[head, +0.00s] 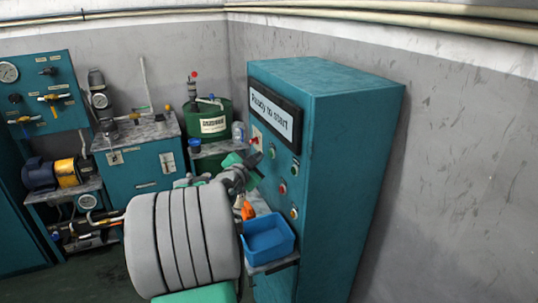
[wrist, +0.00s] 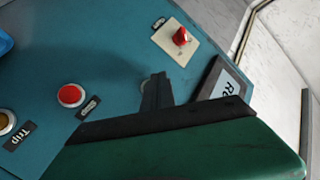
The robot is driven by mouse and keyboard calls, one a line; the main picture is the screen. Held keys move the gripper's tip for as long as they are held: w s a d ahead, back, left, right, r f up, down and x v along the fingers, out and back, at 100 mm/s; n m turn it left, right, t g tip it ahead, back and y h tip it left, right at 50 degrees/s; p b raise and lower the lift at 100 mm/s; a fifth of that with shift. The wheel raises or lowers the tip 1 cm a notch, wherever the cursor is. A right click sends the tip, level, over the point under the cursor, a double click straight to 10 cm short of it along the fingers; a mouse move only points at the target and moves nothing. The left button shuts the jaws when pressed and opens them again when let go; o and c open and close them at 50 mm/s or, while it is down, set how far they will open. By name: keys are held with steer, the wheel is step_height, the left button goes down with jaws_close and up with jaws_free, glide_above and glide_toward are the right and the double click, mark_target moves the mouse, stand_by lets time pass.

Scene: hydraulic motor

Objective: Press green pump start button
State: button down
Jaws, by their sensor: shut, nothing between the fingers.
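The teal control cabinet (head: 345,160) stands right of centre in the head view, with a "Ready to start" display (head: 272,112). A small green button (head: 272,151) seems to show on its front below the display. My gripper (head: 252,160) is shut and empty, close in front of that panel. In the wrist view my dark fingertips (wrist: 157,88) point at the panel between the red stop button (wrist: 71,95) and the red switch on a cream plate (wrist: 181,38). A faint round rim shows beside the fingertips; the rest is hidden. I cannot tell whether they touch.
A round lamp labelled "Trip" (wrist: 7,122) sits beyond the stop button. A green drum (head: 210,118) and a teal bench cabinet (head: 143,165) stand behind at left.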

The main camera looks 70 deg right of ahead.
steer(key=shift+s+d+b, duration=0.1)
steer(key=shift+b, duration=0.2)
steer(key=shift+s+d, duration=0.2)
steer(key=shift+s+d+b, duration=0.25)
steer(key=shift+b, duration=0.35)
stand_by(0.6)
steer(key=shift+w+a+b, duration=0.5)
steer(key=shift+a+b, duration=0.05)
steer(key=shift+b, duration=0.25)
